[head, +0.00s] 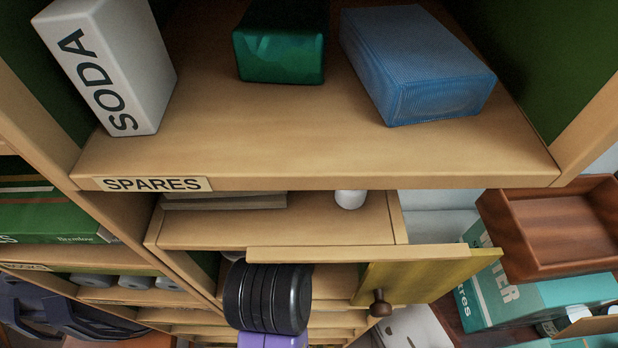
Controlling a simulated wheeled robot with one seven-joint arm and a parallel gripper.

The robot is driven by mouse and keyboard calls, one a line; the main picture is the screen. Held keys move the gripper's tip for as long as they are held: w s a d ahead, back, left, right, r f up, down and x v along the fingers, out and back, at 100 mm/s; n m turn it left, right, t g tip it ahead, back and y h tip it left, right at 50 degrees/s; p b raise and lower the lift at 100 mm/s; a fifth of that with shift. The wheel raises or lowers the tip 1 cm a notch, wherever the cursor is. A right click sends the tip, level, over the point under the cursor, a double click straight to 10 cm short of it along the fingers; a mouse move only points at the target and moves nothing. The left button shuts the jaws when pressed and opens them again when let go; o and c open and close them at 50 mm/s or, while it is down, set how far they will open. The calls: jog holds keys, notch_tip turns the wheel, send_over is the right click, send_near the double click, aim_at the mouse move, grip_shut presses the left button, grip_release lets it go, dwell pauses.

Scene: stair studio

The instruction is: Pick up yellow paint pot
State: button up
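I see no yellow paint pot in the head view. The only yellow thing is a yellow-green door or drawer panel (425,278) with a dark knob, standing open below the shelf labelled SPARES (320,150). My gripper is not in view. The inside of the lower compartments is largely hidden by the shelf boards and the panel.
The SPARES shelf holds a white SODA box (105,65), a green faceted block (280,50) and a blue box (415,62), with bare board in front. Below are a black ribbed cylinder (268,297), a purple block (272,340) and a brown wooden tray (560,230) at right.

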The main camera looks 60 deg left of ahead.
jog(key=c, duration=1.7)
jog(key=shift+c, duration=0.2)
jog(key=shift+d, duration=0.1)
